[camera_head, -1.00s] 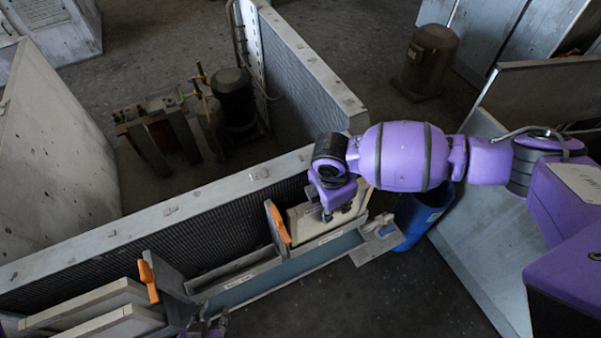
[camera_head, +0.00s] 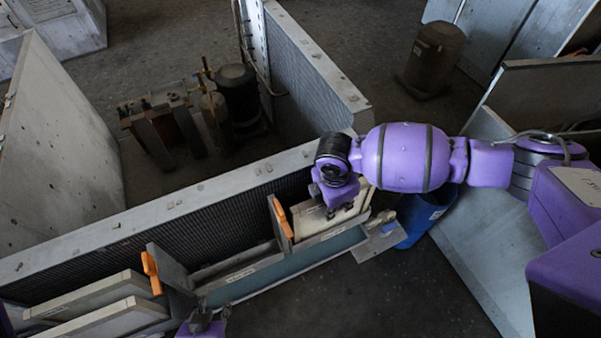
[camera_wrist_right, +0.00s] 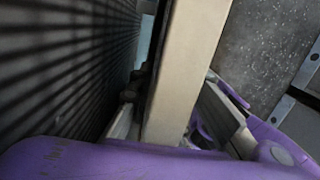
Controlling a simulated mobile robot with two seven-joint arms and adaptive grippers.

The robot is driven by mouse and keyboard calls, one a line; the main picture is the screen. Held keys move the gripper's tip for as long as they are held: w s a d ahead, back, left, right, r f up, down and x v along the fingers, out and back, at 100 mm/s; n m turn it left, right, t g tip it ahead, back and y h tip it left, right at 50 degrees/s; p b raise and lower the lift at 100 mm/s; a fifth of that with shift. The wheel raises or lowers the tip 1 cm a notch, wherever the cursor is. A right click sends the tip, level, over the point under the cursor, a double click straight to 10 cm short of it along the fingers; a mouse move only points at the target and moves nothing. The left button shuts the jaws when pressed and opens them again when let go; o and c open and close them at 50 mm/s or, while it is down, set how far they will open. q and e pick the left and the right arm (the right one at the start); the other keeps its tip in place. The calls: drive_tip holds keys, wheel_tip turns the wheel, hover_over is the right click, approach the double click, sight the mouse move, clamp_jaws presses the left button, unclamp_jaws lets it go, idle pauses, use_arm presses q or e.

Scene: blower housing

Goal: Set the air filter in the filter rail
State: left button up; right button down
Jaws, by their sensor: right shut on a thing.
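A cream panel-shaped air filter (camera_head: 318,217) stands on edge along the filter rail (camera_head: 290,262), a long grey-green channel in front of the finned coil. My right gripper (camera_head: 338,205) is shut on the filter from above. The right wrist view shows the filter's cream edge (camera_wrist_right: 188,70) running between my fingers, with dark coil fins on its left. Whether the filter's lower edge is fully seated is hidden.
Two more cream panels (camera_head: 105,312) lie at the lower left. Orange handles (camera_head: 151,272) (camera_head: 283,218) stand on upright plates along the rail. A blue bin (camera_head: 420,215) stands at the rail's right end. Dark floor in front is clear.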

drive_tip(key=c, duration=1.6)
unclamp_jaws()
drive_tip(key=shift+c, duration=0.2)
drive_tip(key=shift+o, duration=0.4)
drive_tip(key=o, duration=0.5)
